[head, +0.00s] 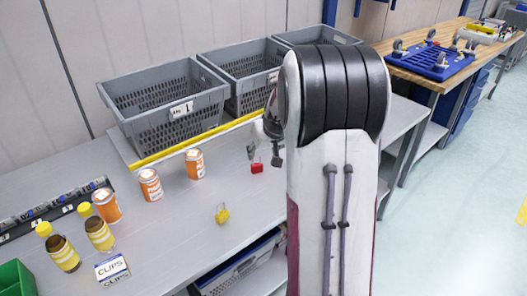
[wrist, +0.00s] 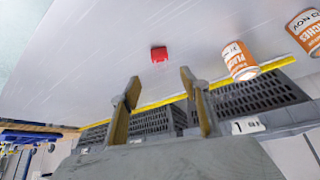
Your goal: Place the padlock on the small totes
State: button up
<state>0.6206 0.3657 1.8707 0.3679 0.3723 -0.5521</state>
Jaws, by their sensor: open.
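A small red block-like thing (head: 257,169) lies on the grey table just below my gripper; in the wrist view it (wrist: 158,54) lies beyond the fingertips, apart from them. A small yellow thing (head: 222,215) lies nearer the front of the table. Either could be the padlock; both are too small to tell. Grey perforated totes (head: 160,128) stand in a row behind a yellow strip, one labelled 1. They also show upside down in the wrist view (wrist: 262,92). My gripper (wrist: 160,82) is open and empty, partly hidden by my arm in the head view.
Orange-labelled cans (head: 150,185) and yellow-capped bottles (head: 99,234) stand at the left, with a CLIPS box (head: 112,270) and a green bin (head: 16,279). A wooden bench (head: 430,65) with a blue tray is at the right. The table between cans and red thing is clear.

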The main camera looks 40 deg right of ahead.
jog(key=s+a+r+n+y, duration=0.1)
jog(key=s+a+r, duration=0.25)
jog(key=a, duration=0.35)
jog(key=s+a+r+n, duration=0.1)
jog(key=s+a+r, duration=0.25)
jog(key=a, duration=0.35)
jog(key=s+a+r+n+y, duration=0.1)
jog(key=s+a+r, duration=0.25)
jog(key=a, duration=0.35)
jog(key=s+a, duration=0.5)
jog(key=s, duration=0.4)
jog(key=s+a+n, duration=0.1)
jog(key=s+a, duration=0.5)
jog(key=s, duration=0.3)
jog(key=shift+s+a+g, duration=0.15)
jog(key=shift+s+g, duration=0.05)
jog(key=shift+g, duration=0.1)
